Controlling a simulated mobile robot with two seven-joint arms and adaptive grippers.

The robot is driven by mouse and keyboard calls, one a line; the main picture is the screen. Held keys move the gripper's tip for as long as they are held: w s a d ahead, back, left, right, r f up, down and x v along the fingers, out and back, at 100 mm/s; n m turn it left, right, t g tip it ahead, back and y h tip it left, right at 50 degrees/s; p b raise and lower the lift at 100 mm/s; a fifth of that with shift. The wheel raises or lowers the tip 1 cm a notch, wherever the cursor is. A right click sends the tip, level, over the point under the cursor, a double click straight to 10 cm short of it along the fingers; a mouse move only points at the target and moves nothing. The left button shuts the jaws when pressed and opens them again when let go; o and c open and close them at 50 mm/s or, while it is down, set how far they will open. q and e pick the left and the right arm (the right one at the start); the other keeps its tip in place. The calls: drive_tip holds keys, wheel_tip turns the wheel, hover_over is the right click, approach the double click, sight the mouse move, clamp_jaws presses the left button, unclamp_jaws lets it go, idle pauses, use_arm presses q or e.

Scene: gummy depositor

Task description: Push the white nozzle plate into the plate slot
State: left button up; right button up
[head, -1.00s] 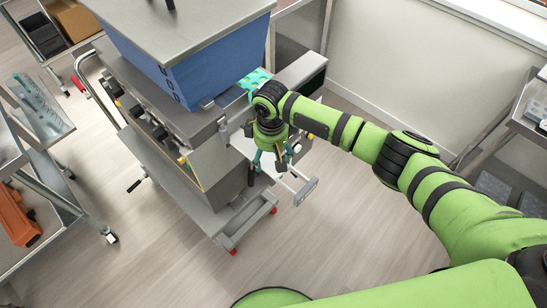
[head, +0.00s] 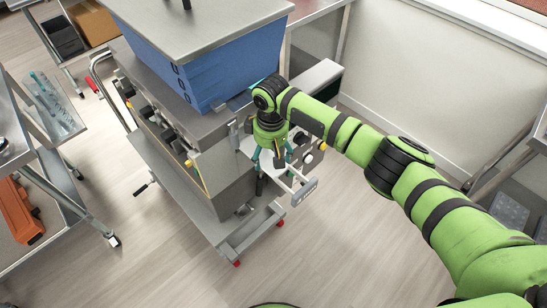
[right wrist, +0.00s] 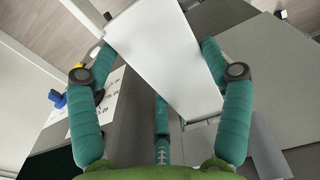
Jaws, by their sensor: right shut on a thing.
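The white nozzle plate (head: 250,145) is at the right side of the depositor (head: 215,130), with its grey handle frame (head: 304,192) sticking out towards me. My right gripper (head: 271,176) points down over the plate and is shut on it. In the right wrist view the white plate (right wrist: 168,55) lies slanted between the two teal fingers. The plate slot is hidden behind my gripper and wrist in the head view, so I cannot tell how far in the plate is. My left gripper is not in view.
The blue hopper (head: 195,65) with a steel lid stands on top of the depositor. A steel cart (head: 55,110) with trays is at the left. A white wall (head: 410,85) is behind on the right. The floor in front is clear.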

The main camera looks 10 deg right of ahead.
sight(270, 157)
drive_tip(key=shift+w+a+r, duration=0.1)
idle(0.3)
drive_tip(key=o, duration=1.6)
drive_tip(key=shift+o, duration=0.2)
wheel_tip(270, 157, up, 12)
drive_tip(key=shift+s, duration=0.2)
